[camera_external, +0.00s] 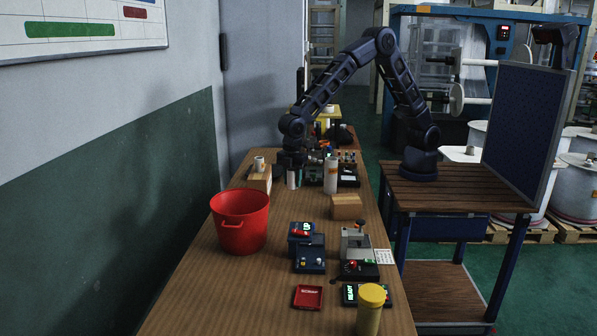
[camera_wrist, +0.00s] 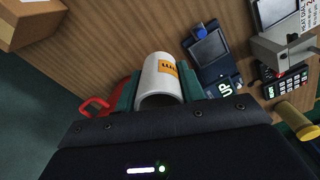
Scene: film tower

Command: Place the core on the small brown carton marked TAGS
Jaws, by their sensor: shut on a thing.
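The core is a white hollow cylinder with an orange label. In the wrist view the core (camera_wrist: 158,80) sits between my fingers, its open end towards the camera. My gripper (camera_wrist: 158,92) is shut on it. In the external view my gripper (camera_external: 293,168) points down over the bench's far half, with the white core (camera_external: 293,180) under it. A brown carton (camera_external: 346,208) lies to the right and nearer the camera; a carton (camera_wrist: 22,25) also shows at the wrist view's upper left. Another brown carton (camera_external: 260,180) stands left, with a pale cylinder (camera_external: 259,164) on top. No TAGS marking is legible.
A red bucket (camera_external: 240,224) stands at the bench's left edge. Blue devices (camera_external: 308,250), a grey machine (camera_external: 355,243), a red tray (camera_external: 308,297) and a yellow cylinder (camera_external: 370,308) occupy the near end.

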